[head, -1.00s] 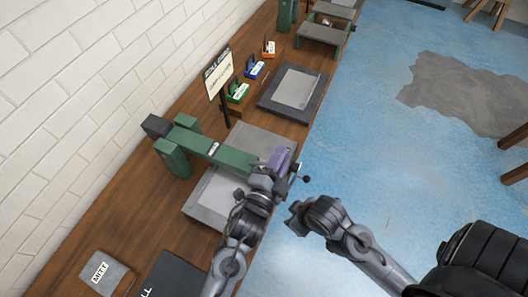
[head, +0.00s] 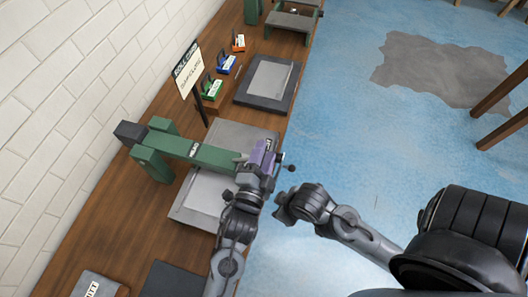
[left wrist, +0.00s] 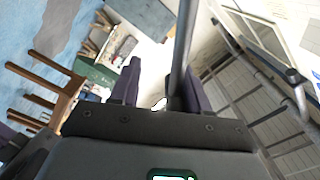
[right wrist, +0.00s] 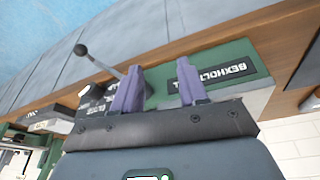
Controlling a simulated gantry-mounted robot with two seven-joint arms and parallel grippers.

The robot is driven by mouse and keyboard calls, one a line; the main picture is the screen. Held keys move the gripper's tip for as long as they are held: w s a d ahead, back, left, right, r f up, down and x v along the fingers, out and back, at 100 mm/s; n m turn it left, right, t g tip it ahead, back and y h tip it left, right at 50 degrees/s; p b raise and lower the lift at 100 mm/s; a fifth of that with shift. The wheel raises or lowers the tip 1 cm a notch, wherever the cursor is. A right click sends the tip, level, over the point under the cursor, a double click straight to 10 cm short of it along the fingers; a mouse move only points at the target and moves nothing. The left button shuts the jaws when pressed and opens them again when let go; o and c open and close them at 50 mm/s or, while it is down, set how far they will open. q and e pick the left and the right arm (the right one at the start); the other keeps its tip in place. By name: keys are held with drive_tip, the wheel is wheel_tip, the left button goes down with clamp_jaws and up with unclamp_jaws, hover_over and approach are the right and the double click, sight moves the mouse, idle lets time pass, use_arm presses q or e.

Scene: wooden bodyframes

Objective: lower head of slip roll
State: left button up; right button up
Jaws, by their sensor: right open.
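A green machine (head: 212,155) with a long arm and a dark block at its rear stands on the bench; the pictures do not make clear whether it is the slip roll. My left gripper (head: 264,150) is at the arm's front end. In the left wrist view its purple fingers (left wrist: 160,95) are apart, with a dark rod (left wrist: 182,50) between them, nearer the right finger. My right gripper (head: 281,207) is just off the bench's front edge. In the right wrist view its open fingers (right wrist: 158,88) are before a "BEXHOLT" plate (right wrist: 217,72); a ball-knob lever (right wrist: 98,60) is beside them.
The wooden bench (head: 120,197) runs along a white brick wall. Beyond the machine are a sign (head: 187,72), small coloured holders (head: 212,88) and a dark tray (head: 248,98). A flat dark panel (head: 172,281) lies nearer.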

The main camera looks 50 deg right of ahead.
use_arm(q)
drive_tip(key=shift+s, duration=0.1)
drive_tip(key=shift+a+r, duration=0.1)
drive_tip(key=shift+a, duration=0.05)
drive_tip(key=v, duration=1)
drive_tip(key=shift+a, duration=0.25)
drive_tip(key=shift+s, duration=0.1)
